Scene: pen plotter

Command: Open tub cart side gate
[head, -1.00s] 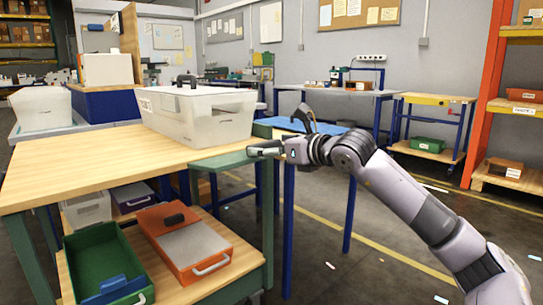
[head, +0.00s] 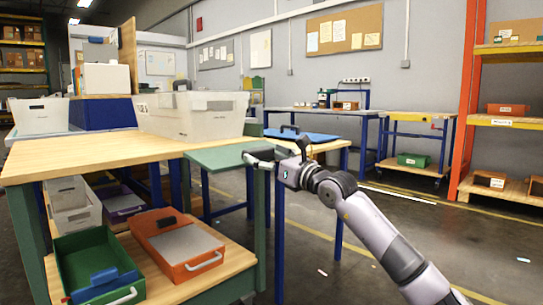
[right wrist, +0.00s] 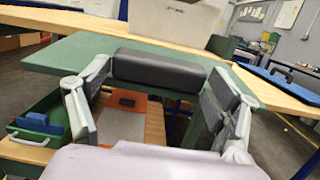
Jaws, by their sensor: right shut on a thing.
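The tub cart (head: 90,158) has a wooden top and a green frame. A flat green panel (head: 215,157), seemingly its side gate, sticks out level at the cart's right end, near top height. It fills the middle left of the right wrist view (right wrist: 80,52). My right gripper (head: 260,158) is at the panel's outer edge. In the right wrist view its fingers (right wrist: 158,75) are on either side of a dark handle (right wrist: 160,68) on that edge, and it is shut on it. My left gripper is out of view.
A green tub (head: 72,258) and an orange tub (head: 165,232) sit on the cart's lower shelf (head: 215,268). A large white tub (head: 195,118) stands behind the panel. A bench with a blue lid (head: 300,134) is behind my right gripper. Floor to the right is open.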

